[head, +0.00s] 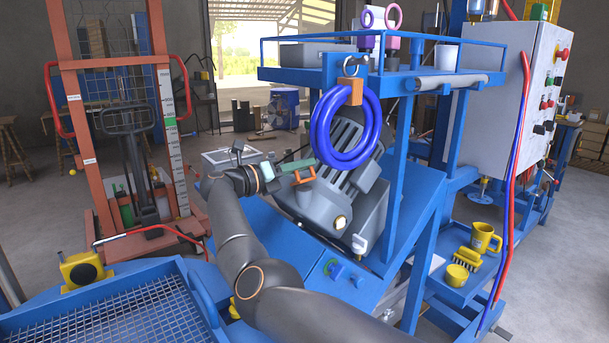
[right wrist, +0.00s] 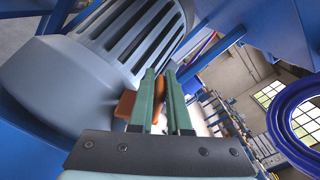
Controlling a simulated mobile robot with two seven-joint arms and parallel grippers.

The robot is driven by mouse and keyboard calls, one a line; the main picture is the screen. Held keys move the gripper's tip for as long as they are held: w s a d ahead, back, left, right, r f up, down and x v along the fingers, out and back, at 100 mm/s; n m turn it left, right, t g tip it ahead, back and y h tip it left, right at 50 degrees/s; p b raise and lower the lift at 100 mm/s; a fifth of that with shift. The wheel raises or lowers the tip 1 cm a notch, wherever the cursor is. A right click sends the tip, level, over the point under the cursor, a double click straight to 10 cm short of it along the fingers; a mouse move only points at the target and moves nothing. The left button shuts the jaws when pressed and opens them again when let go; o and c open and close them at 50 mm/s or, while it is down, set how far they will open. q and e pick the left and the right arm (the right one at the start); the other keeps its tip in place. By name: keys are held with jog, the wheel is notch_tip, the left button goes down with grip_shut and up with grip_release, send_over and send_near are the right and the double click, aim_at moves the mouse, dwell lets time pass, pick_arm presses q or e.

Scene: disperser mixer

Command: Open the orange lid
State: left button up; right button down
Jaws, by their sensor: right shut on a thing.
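The orange lid (head: 305,176) shows as a small orange piece at the upper left of the grey ribbed motor housing (head: 340,165). My right gripper (head: 292,171) reaches it from the left, its teal fingers at the orange piece. In the right wrist view the two fingers (right wrist: 163,98) are shut on the orange lid (right wrist: 125,105), with orange showing between them and on their left side. The fingers hide part of the lid, and whether it is raised is hard to tell. My left gripper is not in view.
A blue sloped panel (head: 345,287) lies below. A yellow mug (head: 484,237) and brush stand on a blue shelf at right. A blue mesh tray (head: 110,310) fills the lower left.

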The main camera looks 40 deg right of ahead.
jog(key=shift+w+n, duration=0.3)
jog(key=shift+n, duration=0.3)
jog(key=shift+r+b, duration=0.1)
jog(key=shift+b, duration=0.2)
jog(key=c, duration=0.9)
grip_release()
jog(key=shift+a, duration=0.1)
jog(key=a, duration=0.5)
jog(key=a+b, duration=0.1)
jog(key=a, duration=0.1)
jog(key=shift+w+a, duration=0.15)
jog(key=shift+w, duration=0.25)
